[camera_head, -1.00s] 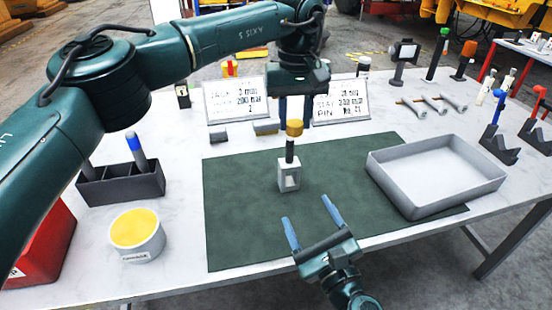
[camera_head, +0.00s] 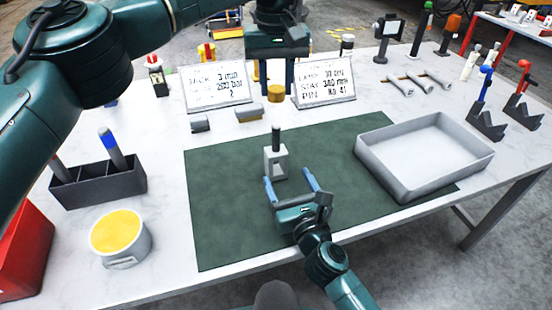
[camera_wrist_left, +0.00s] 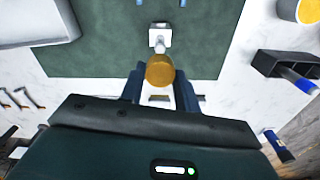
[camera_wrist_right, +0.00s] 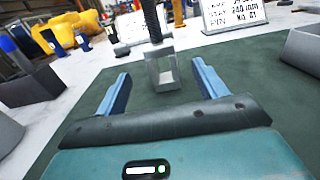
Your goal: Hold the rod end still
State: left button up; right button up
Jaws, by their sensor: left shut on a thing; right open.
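The rod end is a pale grey block with a window (camera_head: 276,162) and a dark upright rod on top, standing on the green mat (camera_head: 225,215). My left gripper (camera_head: 276,88) is shut on a gold round piece (camera_wrist_left: 160,70), held above and behind the rod, apart from it in the head view. My right gripper (camera_head: 288,180) is open and low over the mat in front of the block. In the right wrist view the block (camera_wrist_right: 163,72) appears between the two blue fingers (camera_wrist_right: 160,72), at or just beyond their tips; no contact shows.
A dark holder (camera_head: 105,185) and a tub with yellow contents (camera_head: 118,235) stand left. The mat left of the block is clear.

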aim_at(276, 155)
jog(key=x, duration=0.9)
jog(key=shift+w+a, duration=0.1)
jog(key=shift+w, duration=0.1)
jog(key=shift+c, duration=0.5)
jog(key=c, duration=1.3)
pick_arm(q)
jog(key=shift+f, duration=2.5)
pick_arm(e)
jog(key=shift+c, duration=0.4)
